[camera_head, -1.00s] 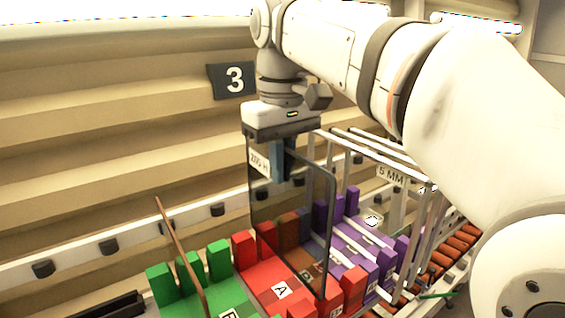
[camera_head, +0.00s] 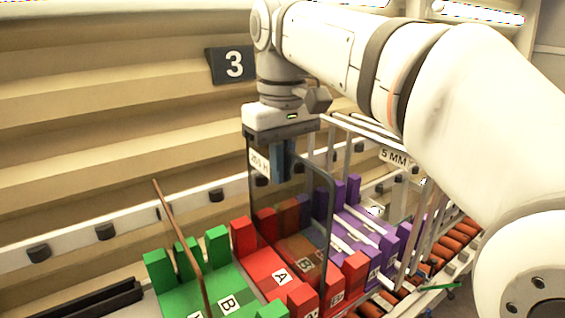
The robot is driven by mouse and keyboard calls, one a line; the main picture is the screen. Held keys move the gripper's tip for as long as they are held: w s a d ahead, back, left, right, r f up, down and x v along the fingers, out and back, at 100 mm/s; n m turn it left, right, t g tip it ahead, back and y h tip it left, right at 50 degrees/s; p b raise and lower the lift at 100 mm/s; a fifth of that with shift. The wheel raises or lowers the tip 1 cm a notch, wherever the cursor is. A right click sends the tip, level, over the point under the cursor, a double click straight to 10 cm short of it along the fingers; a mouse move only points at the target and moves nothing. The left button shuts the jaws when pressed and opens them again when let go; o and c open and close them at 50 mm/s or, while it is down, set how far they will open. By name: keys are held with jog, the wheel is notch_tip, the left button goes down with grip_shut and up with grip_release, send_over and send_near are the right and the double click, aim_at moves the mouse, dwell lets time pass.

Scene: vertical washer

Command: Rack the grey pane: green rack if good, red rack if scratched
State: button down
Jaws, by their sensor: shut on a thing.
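My gripper (camera_head: 284,168) is shut on the top edge of the grey pane (camera_head: 296,210), a dark see-through sheet with rounded corners and a white label at its upper left. The pane hangs upright over the red rack (camera_head: 262,268), its lower part among the red posts. I cannot tell whether its bottom edge is seated in a slot. No scratch can be made out on it from here. The green rack (camera_head: 228,284) is to the left and holds a thin brown pane (camera_head: 180,232), seen nearly edge-on and leaning.
A purple rack (camera_head: 352,226) stands right of the red one, beside a white rail frame with a "5 MM" sign (camera_head: 393,158). An orange roller conveyor (camera_head: 447,250) runs at the right. A "3" sign (camera_head: 231,65) is on the stepped wall behind.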

jog(key=shift+f+b, duration=1.35)
jog(key=shift+f, duration=0.55)
jog(key=shift+f+b, duration=0.45)
jog(key=shift+f, duration=0.3)
dwell(0.6)
jog(key=c, duration=1.5)
grip_release()
jog(key=shift+f, duration=0.1)
notch_tip(320, 180, up, 8)
jog(key=shift+f+p, duration=0.1)
jog(key=shift+p, duration=0.2)
